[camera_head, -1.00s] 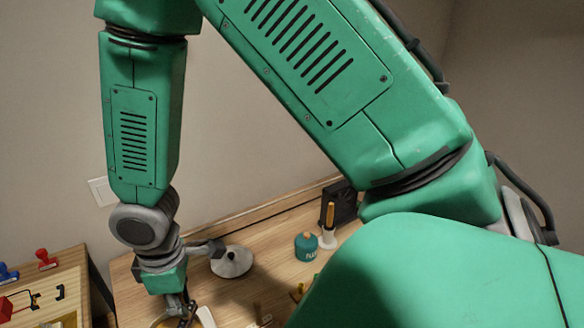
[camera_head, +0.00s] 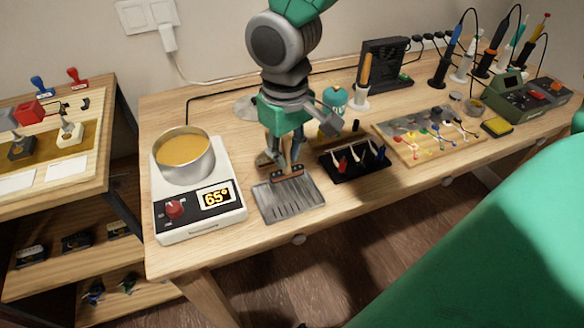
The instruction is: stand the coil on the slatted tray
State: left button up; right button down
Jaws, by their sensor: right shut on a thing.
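The slatted tray (camera_head: 292,203) is a grey metal plate with dark slots, lying on the bench just right of the hot plate. My right gripper (camera_head: 284,164) points down at the tray's back edge. It is shut on the coil (camera_head: 287,175), a small dark, copper-brown piece held crosswise between the fingertips. The coil is low over the back part of the tray; I cannot tell whether it touches. The fingers hide part of it. My left gripper is out of view.
A hot plate (camera_head: 198,213) reading 65° carries a pot (camera_head: 184,158) of amber liquid on the left. A black rack (camera_head: 354,161) with several coloured tools stands close right. A teal bottle (camera_head: 335,99) is behind. A wiring board (camera_head: 425,135) lies farther right.

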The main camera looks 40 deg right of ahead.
aim_at(288, 172)
jog(key=shift+f, duration=0.85)
notch_tip(288, 172, down, 3)
jog(key=shift+s+f+b, duration=0.1)
jog(key=shift+b, duration=0.55)
jog(key=shift+f, duration=0.25)
jog(key=shift+r, duration=0.1)
jog(key=c, duration=1.6)
grip_release()
